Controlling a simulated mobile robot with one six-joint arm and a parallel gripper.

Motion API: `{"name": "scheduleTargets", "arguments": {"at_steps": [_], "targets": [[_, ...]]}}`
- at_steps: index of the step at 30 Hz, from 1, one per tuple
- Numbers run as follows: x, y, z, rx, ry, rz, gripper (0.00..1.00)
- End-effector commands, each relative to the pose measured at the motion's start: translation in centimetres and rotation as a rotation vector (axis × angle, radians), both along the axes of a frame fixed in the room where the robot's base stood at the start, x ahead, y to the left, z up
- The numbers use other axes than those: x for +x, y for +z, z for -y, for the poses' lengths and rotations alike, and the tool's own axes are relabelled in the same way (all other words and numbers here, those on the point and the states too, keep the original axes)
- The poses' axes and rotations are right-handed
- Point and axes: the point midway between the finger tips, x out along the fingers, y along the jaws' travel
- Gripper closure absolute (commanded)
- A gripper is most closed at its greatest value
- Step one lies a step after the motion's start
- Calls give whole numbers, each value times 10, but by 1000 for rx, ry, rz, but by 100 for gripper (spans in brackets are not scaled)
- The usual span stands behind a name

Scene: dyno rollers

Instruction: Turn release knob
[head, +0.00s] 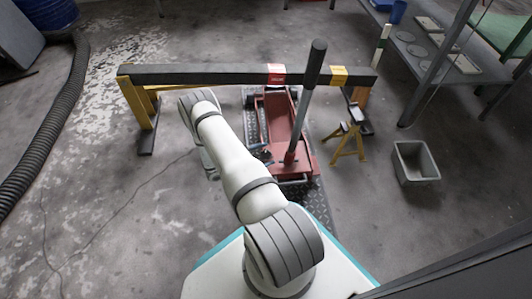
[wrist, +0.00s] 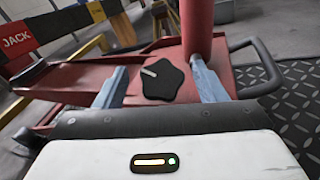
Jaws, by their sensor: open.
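The release knob (wrist: 163,82) is a black, lobed knob with a pale pointer line, on the red floor jack (wrist: 75,78). In the wrist view it lies between the two grey-blue fingers of my gripper (wrist: 160,75). The gripper is open, with a gap visible on each side of the knob. The pointer line is tilted toward the upper left. In the head view, the red jack (head: 280,112) stands beyond my arm, its long handle (head: 305,100) rising upward. My arm hides most of the gripper there.
A dark beam (head: 210,74) on yellow legs crosses behind the arm and over the jack. A yellow stand (head: 348,142) and a grey bin (head: 415,162) are at the right. The jack's handle tube (wrist: 197,28) rises close behind the right finger. Open floor lies left.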

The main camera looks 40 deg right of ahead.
Motion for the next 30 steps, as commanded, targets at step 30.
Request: {"name": "scheduleTargets", "arguments": {"at_steps": [30], "targets": [[29, 36, -69, 30, -50, 48, 36]]}}
